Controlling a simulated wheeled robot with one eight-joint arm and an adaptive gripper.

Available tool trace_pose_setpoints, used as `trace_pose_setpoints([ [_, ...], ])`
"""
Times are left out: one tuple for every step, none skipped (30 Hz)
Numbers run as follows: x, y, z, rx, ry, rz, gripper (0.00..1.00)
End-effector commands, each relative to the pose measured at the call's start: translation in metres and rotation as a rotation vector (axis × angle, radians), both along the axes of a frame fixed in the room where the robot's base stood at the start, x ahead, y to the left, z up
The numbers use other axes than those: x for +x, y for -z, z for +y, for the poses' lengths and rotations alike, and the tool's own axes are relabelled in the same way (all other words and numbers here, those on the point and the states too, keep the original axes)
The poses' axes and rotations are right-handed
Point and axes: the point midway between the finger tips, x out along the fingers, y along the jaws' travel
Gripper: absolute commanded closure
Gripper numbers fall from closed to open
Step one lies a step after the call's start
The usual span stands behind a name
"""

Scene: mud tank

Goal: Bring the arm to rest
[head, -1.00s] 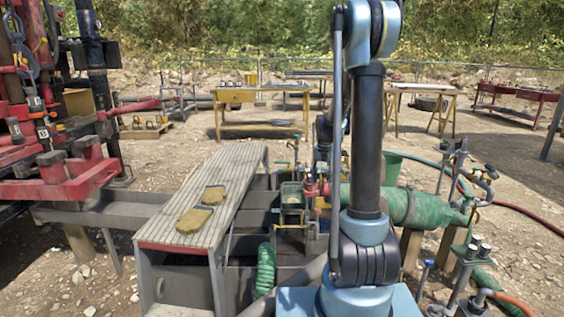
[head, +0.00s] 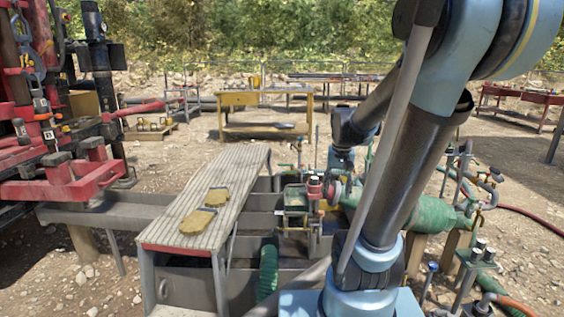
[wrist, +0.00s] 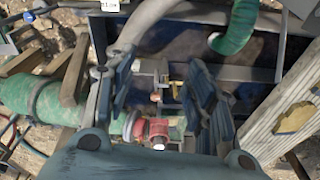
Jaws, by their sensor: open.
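My blue-and-black arm (head: 405,170) rises at the right of the head view and leans up to the right. Its far end comes down over the mud tank (head: 195,272), which has grey metal walls. In the wrist view my gripper (wrist: 160,88) has its two dark fingers wide apart with nothing between them. Below it, and apart from it, are a red valve fitting (wrist: 152,130) and small brass parts. In the head view I cannot make out the fingertips clearly against the fittings.
A ribbed walkway (head: 225,185) carrying yellow gloves (head: 203,210) stands left of the arm. A green cylinder (head: 430,215) lies at right and a green hose (head: 268,270) below. A red rig (head: 60,175) stands at far left, a yellow workbench (head: 238,100) behind.

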Motion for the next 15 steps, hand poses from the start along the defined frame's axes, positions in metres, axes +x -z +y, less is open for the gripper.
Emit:
trace_pose_setpoints([
  [-0.013, 0.001, 0.0, -0.001, -0.01, -0.004, 0.51],
  [-0.02, 0.002, 0.0, -0.002, -0.017, -0.007, 0.51],
  [-0.029, 0.003, 0.0, -0.004, -0.027, -0.01, 0.51],
  [-0.035, 0.004, 0.0, -0.004, -0.033, -0.012, 0.51],
  [-0.041, 0.005, 0.0, -0.005, -0.039, -0.015, 0.51],
  [-0.049, 0.007, 0.0, -0.006, -0.049, -0.019, 0.51],
  [-0.055, 0.009, 0.0, -0.007, -0.056, -0.022, 0.51],
  [-0.061, 0.01, 0.0, -0.009, -0.061, -0.025, 0.51],
  [-0.07, 0.013, 0.0, -0.009, -0.069, -0.029, 0.51],
  [-0.075, 0.015, 0.0, -0.01, -0.076, -0.031, 0.51],
  [-0.081, 0.017, 0.0, -0.012, -0.084, -0.034, 0.51],
  [-0.089, 0.02, 0.0, -0.013, -0.092, -0.037, 0.51],
  [-0.095, 0.023, 0.0, -0.015, -0.099, -0.04, 0.51],
  [-0.1, 0.025, 0.0, -0.015, -0.105, -0.042, 0.51],
  [-0.108, 0.029, 0.0, -0.017, -0.115, -0.046, 0.51],
])
